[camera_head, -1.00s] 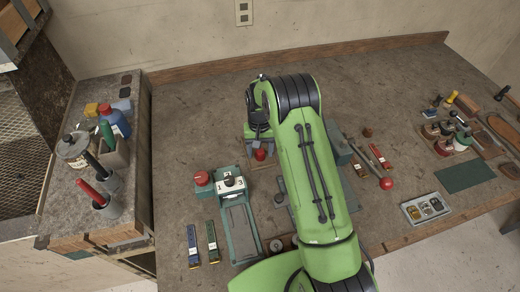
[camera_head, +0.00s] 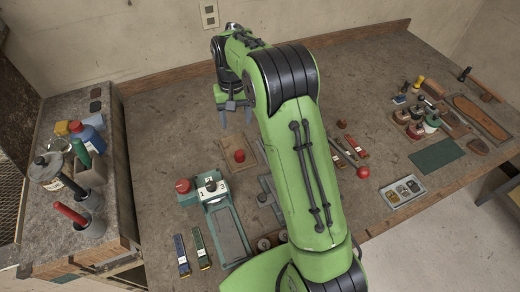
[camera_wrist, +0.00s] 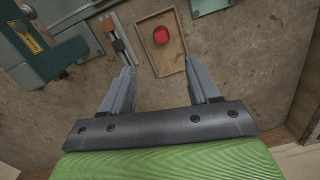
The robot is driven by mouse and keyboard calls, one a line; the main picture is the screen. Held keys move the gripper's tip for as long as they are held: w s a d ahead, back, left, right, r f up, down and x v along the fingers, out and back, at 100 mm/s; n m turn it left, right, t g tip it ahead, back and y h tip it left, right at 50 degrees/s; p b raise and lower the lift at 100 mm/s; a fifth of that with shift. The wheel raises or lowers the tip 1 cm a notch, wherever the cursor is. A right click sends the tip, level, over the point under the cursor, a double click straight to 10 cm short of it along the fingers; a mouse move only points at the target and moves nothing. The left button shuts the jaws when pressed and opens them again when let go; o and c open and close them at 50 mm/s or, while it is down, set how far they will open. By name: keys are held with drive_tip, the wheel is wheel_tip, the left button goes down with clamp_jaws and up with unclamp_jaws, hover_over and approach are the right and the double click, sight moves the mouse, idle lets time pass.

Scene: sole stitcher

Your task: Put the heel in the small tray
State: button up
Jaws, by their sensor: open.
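A small shallow wooden tray (camera_head: 246,169) lies on the bench, left of my arm. A rounded red piece (camera_head: 240,156) sits inside it; it may be the heel, but its shape is too small to be sure. In the wrist view the tray (camera_wrist: 169,61) lies beyond the fingers, with the red piece (camera_wrist: 160,35) inside its rim, apart from my gripper. My gripper (camera_head: 235,118) is open and empty, raised above the bench behind the tray; its two spread fingers also show in the wrist view (camera_wrist: 160,65).
A green machine (camera_head: 212,190) and a red-topped pot (camera_head: 185,190) stand left of the tray. A red ball (camera_head: 362,172) and a grey compartment tray (camera_head: 405,191) lie to the right. The back of the bench is mostly clear.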

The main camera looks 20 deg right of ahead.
drive_tip(key=s+r+t, duration=0.3)
drive_tip(key=s+r, duration=1.1)
drive_tip(key=s, duration=0.1)
drive_tip(key=s+f+n+t, duration=0.1)
drive_tip(key=s+t, duration=0.2)
drive_tip(key=s, duration=1.1)
drive_tip(key=shift+s+f+n, duration=0.3)
drive_tip(key=shift+s+n, duration=0.1)
drive_tip(key=shift+a, duration=0.1)
